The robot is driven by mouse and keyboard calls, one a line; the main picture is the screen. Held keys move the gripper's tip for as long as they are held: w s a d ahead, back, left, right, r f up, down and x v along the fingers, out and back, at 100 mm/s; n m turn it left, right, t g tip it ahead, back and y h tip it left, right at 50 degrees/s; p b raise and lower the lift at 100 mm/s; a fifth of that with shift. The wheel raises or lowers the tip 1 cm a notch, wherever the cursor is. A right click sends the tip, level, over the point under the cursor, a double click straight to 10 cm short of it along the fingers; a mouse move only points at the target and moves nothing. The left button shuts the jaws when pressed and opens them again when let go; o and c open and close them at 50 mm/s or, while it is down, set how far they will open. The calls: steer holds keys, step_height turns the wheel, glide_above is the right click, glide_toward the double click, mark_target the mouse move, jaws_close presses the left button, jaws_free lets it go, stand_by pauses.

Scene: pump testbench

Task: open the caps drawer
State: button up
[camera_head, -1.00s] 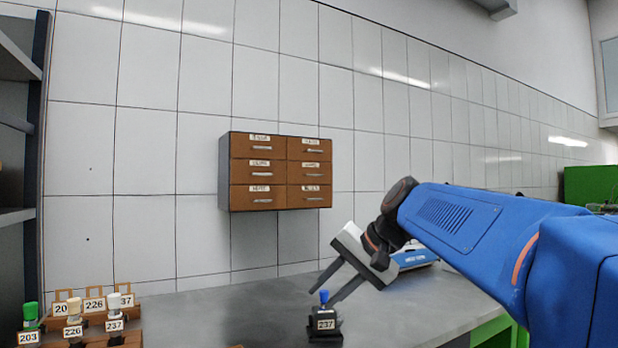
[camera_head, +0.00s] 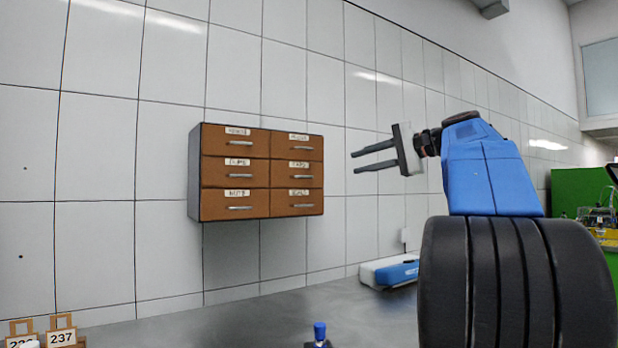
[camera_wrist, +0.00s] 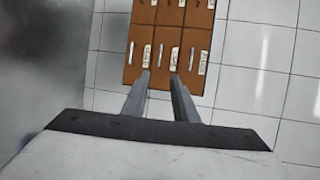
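A brown drawer cabinet (camera_head: 194,170) with grey sides hangs on the tiled wall, with two columns of three drawers. All drawers look shut, each with a label and a horizontal metal handle. The middle right drawer (camera_head: 282,174) has a small label that seems to read CAPS, though it is blurred. My gripper (camera_head: 354,163) is to the right of the cabinet in the head view, fingers apart and empty, pointing left. In the wrist view the cabinet appears turned sideways, and the open fingers (camera_wrist: 160,74) overlap its near drawers. I cannot tell whether they touch it.
A grey worktop (camera_head: 240,323) runs below the cabinet. On it are a blue-capped item (camera_head: 319,333), a blue and white device (camera_head: 388,271) and number signs (camera_head: 61,331) at the lower left. The wall around the cabinet is clear.

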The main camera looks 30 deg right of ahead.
mark_target(308, 177)
steer(key=x, duration=1.7)
steer(key=shift+a+f, duration=0.1)
steer(key=shift+f, duration=0.05)
jaws_close()
stand_by(1.1)
